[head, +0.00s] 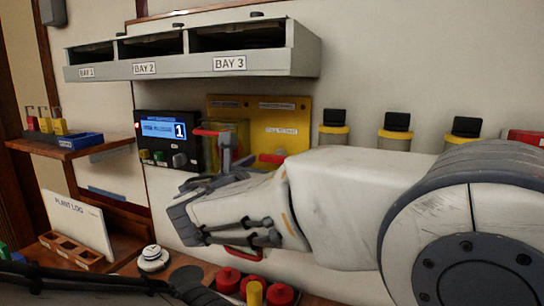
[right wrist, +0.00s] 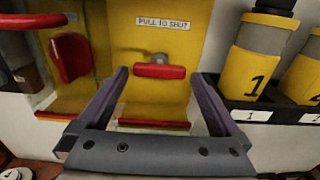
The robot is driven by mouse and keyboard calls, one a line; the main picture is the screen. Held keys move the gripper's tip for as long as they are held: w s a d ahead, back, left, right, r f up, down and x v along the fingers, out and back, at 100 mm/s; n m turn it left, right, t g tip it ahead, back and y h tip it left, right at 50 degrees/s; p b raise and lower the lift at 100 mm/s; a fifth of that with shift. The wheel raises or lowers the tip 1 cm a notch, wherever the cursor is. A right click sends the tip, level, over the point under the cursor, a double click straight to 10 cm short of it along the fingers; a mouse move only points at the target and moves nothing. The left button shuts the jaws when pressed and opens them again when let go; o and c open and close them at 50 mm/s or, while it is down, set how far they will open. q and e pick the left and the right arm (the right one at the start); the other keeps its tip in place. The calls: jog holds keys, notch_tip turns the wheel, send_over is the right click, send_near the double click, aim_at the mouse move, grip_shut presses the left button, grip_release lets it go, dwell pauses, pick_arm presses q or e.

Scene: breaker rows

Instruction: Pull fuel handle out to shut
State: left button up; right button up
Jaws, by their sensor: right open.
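The red fuel handle (right wrist: 160,71) is a short horizontal bar on a yellow panel (right wrist: 140,100), below a "PULL TO SHUT" label, in the right wrist view. In the head view the handle (head: 271,158) shows low on the yellow panel (head: 290,115), partly behind my right arm. My right gripper (right wrist: 157,76) is open, its fingers apart on either side of the handle in the picture. I cannot tell how close they are to it in depth. In the head view the right gripper (head: 225,160) is in front of the panel. A dark part of my left arm shows at the bottom; its jaws cannot be made out.
A yellow box with a red bar (head: 206,132) is left of the handle. A control unit with a blue screen (head: 160,129) is further left. Yellow-and-grey canisters (head: 395,135) stand to the right. Red knobs (head: 281,293) are below, and the BAY shelf (head: 190,68) hangs above.

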aim_at(273, 160)
jog(key=shift+x, duration=1.75)
grip_shut()
jog(key=v, duration=0.4)
jog(key=shift+s+a, duration=0.1)
jog(key=shift+f, duration=0.1)
